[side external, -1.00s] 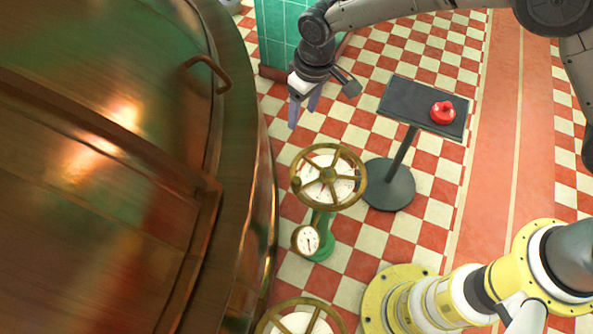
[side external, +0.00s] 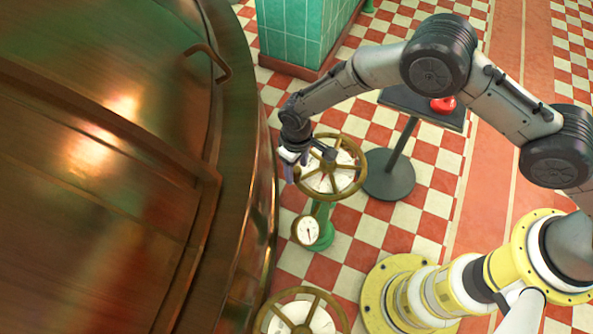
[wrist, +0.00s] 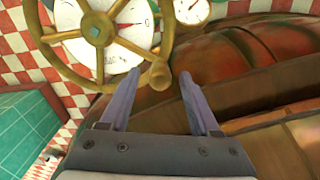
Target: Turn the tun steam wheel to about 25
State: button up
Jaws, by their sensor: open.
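A brass spoked handwheel (side external: 358,184) stands on a green post over a white dial (side external: 338,172). In the wrist view the wheel (wrist: 65,70) fills the upper left, with a red pointer on the dial (wrist: 118,60); I cannot read its value. A round brass knob (wrist: 158,76) sits on the rim. My gripper (side external: 291,170) is at the wheel's left edge, beside the copper vessel. In the wrist view its open fingers (wrist: 160,80) point toward the rim, with the knob between the fingertips; contact cannot be told. No label naming the wheel is legible.
A large copper vessel (side external: 110,190) fills the left, close to my gripper. A small gauge (side external: 307,230) is on the post. A second handwheel (side external: 335,304) is at the bottom. A stand with a red button (side external: 443,104) is behind my arm. A green tiled pillar (side external: 290,35) stands at the back.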

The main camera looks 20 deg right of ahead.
jog(key=shift+f, duration=1.3)
grip_shut()
dwell(0.5)
